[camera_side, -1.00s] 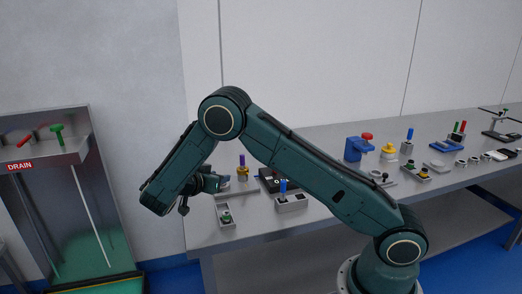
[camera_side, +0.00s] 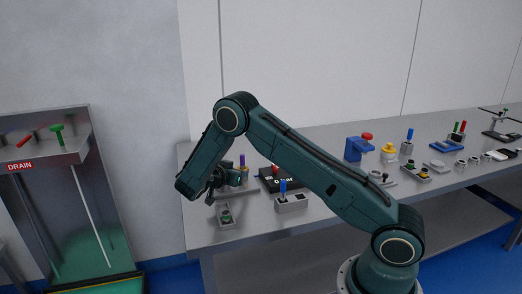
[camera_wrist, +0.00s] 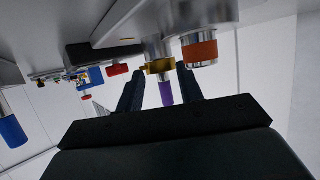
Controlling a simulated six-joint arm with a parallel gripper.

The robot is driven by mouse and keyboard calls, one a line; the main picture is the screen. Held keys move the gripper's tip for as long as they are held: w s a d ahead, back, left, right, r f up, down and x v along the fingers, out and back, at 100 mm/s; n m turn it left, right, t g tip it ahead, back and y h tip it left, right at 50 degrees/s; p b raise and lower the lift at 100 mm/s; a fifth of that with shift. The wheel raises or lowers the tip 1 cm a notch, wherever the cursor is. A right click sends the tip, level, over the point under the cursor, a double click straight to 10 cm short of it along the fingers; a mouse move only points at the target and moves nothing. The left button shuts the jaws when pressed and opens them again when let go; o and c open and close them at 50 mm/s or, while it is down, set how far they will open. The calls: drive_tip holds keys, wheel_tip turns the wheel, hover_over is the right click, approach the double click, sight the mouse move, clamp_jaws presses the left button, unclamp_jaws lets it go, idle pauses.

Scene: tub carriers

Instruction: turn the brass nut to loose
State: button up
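The brass nut (camera_wrist: 159,67) shows in the wrist view as a gold ring around a silver cylinder, with a purple stem (camera_wrist: 166,94) on the same axis. In the side view the purple stem (camera_side: 242,160) stands upright at the left part of the bench, and the nut below it is mostly hidden by my gripper. My gripper (camera_wrist: 160,84) is open, with its two dark fingers apart. The nut and stem appear between the fingers in the wrist view. No contact with the nut is visible, and the exact gap cannot be told.
An orange-banded cylinder (camera_wrist: 200,52) is close beside the nut in the wrist view. A blue-handled box (camera_side: 291,202) and a green-button box (camera_side: 226,216) stand nearby. More fixtures line the bench (camera_side: 330,225) to the right. A DRAIN stand (camera_side: 45,158) is at left.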

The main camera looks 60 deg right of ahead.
drive_tip(key=shift+d, duration=0.15)
drive_tip(key=c, duration=0.8)
drive_tip(key=shift+s+d+n+t, duration=0.1)
drive_tip(key=shift+s+n+t, duration=0.1)
drive_tip(key=shift+n+t, duration=0.1)
drive_tip(key=shift+s+d+f+n+t+y, duration=0.1)
drive_tip(key=shift+s+n+t+y, duration=0.2)
drive_tip(key=shift+n+t, duration=0.5)
drive_tip(key=shift+s+d+r+n+t+y, duration=0.1)
drive_tip(key=shift+s+n+t+y, duration=0.15)
drive_tip(key=shift+n+t, duration=0.5)
drive_tip(key=shift+s+d+f+n+t+y, duration=0.1)
drive_tip(key=shift+s+n+t+y, duration=0.2)
drive_tip(key=shift+n+t, duration=0.45)
drive_tip(key=shift+s+d+n+t+y, duration=0.2)
drive_tip(key=shift+n+t+y, duration=0.3)
drive_tip(key=shift+n+t, duration=0.3)
drive_tip(key=shift+s+d+n+t+y, duration=0.1)
drive_tip(key=shift+s+n+t+y, duration=0.1)
drive_tip(key=shift+n+t+y, duration=0.45)
clamp_jaws()
drive_tip(key=shift+s+d+n+t+y, duration=0.2)
drive_tip(key=shift+n+t+y, duration=0.2)
drive_tip(key=shift+n+t, duration=0.4)
drive_tip(key=shift+d+n+t+y, duration=0.1)
drive_tip(key=shift+n+t+y, duration=0.25)
drive_tip(key=shift+n+y, duration=0.3)
